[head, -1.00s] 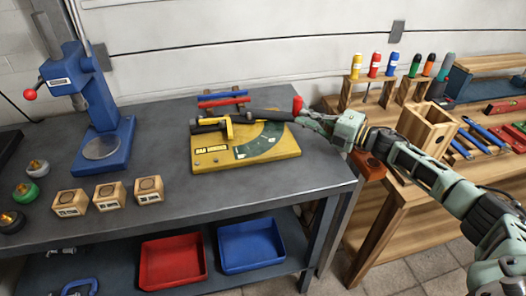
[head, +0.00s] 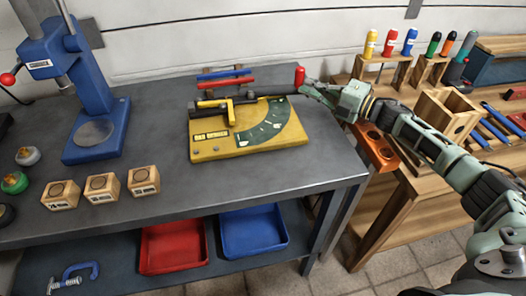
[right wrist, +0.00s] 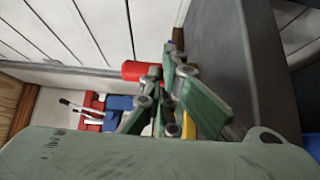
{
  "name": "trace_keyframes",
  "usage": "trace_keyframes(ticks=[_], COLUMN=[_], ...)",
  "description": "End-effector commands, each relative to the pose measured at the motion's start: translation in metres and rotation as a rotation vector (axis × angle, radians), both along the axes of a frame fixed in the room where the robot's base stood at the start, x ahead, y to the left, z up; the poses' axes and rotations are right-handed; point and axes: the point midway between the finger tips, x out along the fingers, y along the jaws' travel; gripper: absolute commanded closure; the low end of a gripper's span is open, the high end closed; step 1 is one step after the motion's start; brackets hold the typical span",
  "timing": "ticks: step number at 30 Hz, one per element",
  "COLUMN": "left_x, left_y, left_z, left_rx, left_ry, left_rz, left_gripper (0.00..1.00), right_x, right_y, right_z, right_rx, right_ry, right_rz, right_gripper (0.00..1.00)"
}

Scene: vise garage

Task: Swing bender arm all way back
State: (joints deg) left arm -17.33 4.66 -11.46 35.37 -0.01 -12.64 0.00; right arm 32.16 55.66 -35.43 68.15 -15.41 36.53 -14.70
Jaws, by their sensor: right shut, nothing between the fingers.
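The bender has a yellow base (head: 205,150) with a green angle scale (head: 265,125) and stands on the grey workbench. Its dark bender arm (head: 270,90) points right and slightly toward the back wall, ending in an upright red grip (head: 299,76). My right gripper (head: 306,86) is shut and empty, right beside the red grip. In the right wrist view the red grip (right wrist: 140,71) shows just beyond the fingers (right wrist: 168,85); I cannot tell whether they touch it. My left gripper is not in view.
Red and blue bars (head: 226,83) lie behind the bender, near the wall. A blue press (head: 95,110) and several wooden blocks (head: 102,188) stand at left. A wooden bench (head: 375,225) with tools adjoins at right. The grey bench front (head: 260,185) is clear.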

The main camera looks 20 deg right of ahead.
Motion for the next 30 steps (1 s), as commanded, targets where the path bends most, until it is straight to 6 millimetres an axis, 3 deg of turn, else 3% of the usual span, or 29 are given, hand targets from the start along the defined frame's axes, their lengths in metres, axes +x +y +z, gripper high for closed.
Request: trace_keyframes(ticks=[8,22,30], left_x=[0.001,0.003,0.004], left_y=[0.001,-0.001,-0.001], left_z=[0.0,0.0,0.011], left_rx=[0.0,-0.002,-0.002], left_ry=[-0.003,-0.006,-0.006], left_rz=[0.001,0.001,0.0], left_gripper=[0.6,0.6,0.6], right_x=[-0.006,-0.056,-0.07], right_y=[-0.005,-0.04,-0.032], right_z=[-0.001,-0.001,-0.005], right_rx=[-0.001,-0.001,0.002], right_ry=[0.001,0.003,0.032], right_rz=[-0.001,-0.001,-0.01], right_gripper=[1.0,1.0,1.0])
